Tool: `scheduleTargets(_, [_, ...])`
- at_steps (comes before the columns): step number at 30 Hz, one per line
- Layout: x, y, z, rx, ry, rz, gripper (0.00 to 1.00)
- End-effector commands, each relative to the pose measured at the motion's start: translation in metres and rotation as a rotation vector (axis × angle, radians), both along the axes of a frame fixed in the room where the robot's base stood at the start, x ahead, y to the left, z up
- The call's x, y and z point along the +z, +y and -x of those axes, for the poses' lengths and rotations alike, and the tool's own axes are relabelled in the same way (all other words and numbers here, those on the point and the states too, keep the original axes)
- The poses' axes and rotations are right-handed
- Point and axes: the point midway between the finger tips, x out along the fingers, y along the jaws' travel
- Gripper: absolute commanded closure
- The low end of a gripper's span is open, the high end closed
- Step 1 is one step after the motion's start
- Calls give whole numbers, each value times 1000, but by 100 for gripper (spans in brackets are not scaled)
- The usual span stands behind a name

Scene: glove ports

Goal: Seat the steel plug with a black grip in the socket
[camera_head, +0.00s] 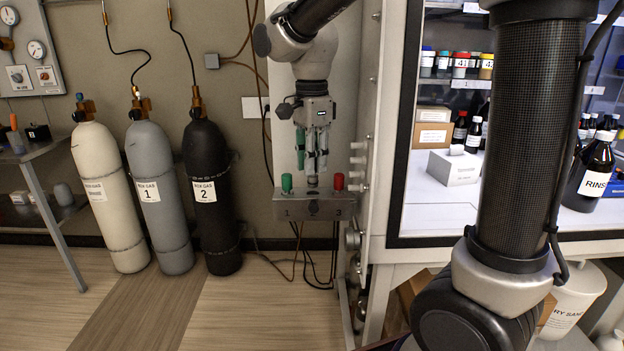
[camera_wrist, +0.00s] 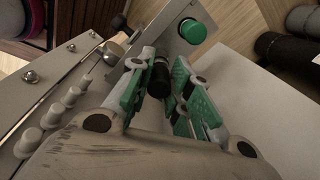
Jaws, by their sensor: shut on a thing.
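My gripper (camera_head: 312,165) points down over a steel bracket (camera_head: 312,208) on the wall, its green-padded fingers shut on the plug. The plug's black grip (camera_wrist: 158,80) shows between the green pads in the wrist view. In the head view the steel end of the plug (camera_head: 312,181) shows just below the fingertips, upright, at the middle of the bracket's top. The socket is hidden beneath it, and I cannot tell how deep the plug sits. A green cap (camera_head: 287,182) stands left of it over the mark 1, and a red cap (camera_head: 338,181) stands right over the mark 3.
A side panel with several pale knobs (camera_head: 358,160) stands close to the right of the bracket. Several gas cylinders (camera_head: 207,190) stand at the left. A glass-fronted cabinet with bottles (camera_head: 595,165) is at the right. The floor below the bracket is mostly clear, with loose cables.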

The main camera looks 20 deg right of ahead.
Motion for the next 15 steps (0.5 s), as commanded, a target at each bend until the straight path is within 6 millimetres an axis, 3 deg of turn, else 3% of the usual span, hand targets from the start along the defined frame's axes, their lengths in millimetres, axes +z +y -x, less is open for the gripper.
scheduleTargets(8, [-37, 0, 0, 0, 2, 0, 100])
scheduleTargets(15, [-40, 0, 0, 0, 0, 0, 100])
